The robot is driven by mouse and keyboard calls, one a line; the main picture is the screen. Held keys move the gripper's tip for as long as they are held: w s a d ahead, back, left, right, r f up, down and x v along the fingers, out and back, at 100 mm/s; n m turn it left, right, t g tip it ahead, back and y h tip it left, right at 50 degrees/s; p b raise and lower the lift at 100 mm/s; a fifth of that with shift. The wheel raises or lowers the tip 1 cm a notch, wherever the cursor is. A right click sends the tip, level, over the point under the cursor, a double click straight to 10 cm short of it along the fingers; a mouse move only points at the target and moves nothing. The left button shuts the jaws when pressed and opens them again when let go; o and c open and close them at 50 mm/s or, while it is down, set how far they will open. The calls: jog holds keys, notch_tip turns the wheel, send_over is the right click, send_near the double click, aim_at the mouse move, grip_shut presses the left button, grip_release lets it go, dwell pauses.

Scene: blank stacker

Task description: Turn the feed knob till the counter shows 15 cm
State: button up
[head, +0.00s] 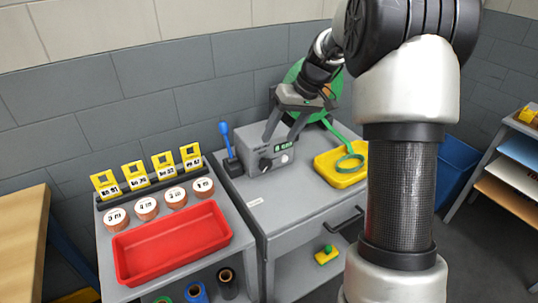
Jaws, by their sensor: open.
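The grey feed machine (283,168) stands on the grey cabinet top. Its dark feed knob (265,165) is on the front face, at the left. The counter (284,147) is a small display with green digits, too small to read surely. My gripper (279,138) is above the knob, at the upper part of the machine, fingers pointing down and spread apart with nothing between them. I cannot tell whether a fingertip touches the machine. A green reel (299,72) is behind, partly hidden by my arm. A green strip (349,150) runs to a curl over the yellow tray (326,171).
A blue-handled tool (226,139) stands left of the machine. A red tray (172,243), several labelled round rolls (147,208) and yellow cards (134,174) are on the left bench. The cabinet top (285,207) in front of the machine is mostly clear. A blue bin (455,160) is at right.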

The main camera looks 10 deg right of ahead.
aim_at(267, 162)
jog(key=s+r+n+t+h, duration=0.1)
jog(key=s+r+t+h, duration=0.1)
jog(key=s+r, duration=0.2)
jog(key=b+x, duration=0.1)
jog(key=x, duration=1.6)
jog(key=shift+w+a+f+b, duration=0.15)
jog(key=shift+a+f+b, duration=0.1)
jog(key=shift+b, duration=0.1)
jog(key=c, duration=1)
jog(key=shift+c, duration=0.2)
